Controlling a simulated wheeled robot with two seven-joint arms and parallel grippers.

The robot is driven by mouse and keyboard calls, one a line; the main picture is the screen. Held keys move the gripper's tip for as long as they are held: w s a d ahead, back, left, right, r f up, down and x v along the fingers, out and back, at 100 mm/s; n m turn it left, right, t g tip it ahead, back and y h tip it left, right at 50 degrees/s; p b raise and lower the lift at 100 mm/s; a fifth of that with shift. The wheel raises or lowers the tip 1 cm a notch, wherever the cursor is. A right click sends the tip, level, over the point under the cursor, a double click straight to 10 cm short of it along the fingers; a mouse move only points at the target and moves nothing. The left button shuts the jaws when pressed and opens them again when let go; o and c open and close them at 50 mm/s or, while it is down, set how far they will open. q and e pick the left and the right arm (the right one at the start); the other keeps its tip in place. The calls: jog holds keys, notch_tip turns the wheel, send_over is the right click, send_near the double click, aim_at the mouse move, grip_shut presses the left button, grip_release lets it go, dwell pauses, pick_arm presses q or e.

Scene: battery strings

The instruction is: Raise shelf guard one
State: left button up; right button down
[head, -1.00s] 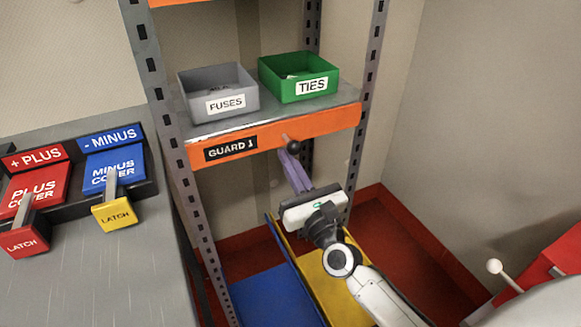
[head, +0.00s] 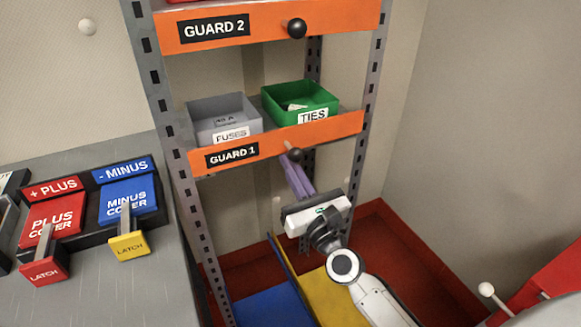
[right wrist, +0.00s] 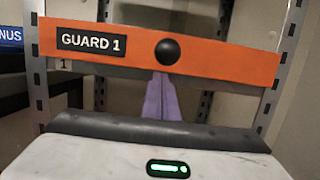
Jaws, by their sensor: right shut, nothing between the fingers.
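Shelf guard one (head: 330,130) is the orange bar with the black "GUARD 1" label and a dark round knob (head: 296,154). It stands above the shelf edge and hides the bottoms of the bins. In the right wrist view the guard (right wrist: 215,62) spans the picture, with the grey shelf edge (right wrist: 105,72) showing below it. My right gripper (head: 288,158) is shut and empty, its purple fingers pointing up with the tips at the knob's underside. In the right wrist view its tips (right wrist: 160,75) are just below the knob; exact contact is hard to tell. My left gripper is out of view.
A grey FUSES bin (head: 222,112) and a green TIES bin (head: 298,103) stand on the shelf. Guard 2 (head: 345,22) is above. Blue (head: 270,308) and yellow (head: 317,290) trays lie below. Latched PLUS (head: 52,218) and MINUS (head: 130,195) covers are at left.

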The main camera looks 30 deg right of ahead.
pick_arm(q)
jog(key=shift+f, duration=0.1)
pick_arm(e)
jog(key=shift+r, duration=0.45)
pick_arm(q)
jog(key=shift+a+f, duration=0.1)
pick_arm(e)
jog(key=shift+f, duration=0.1)
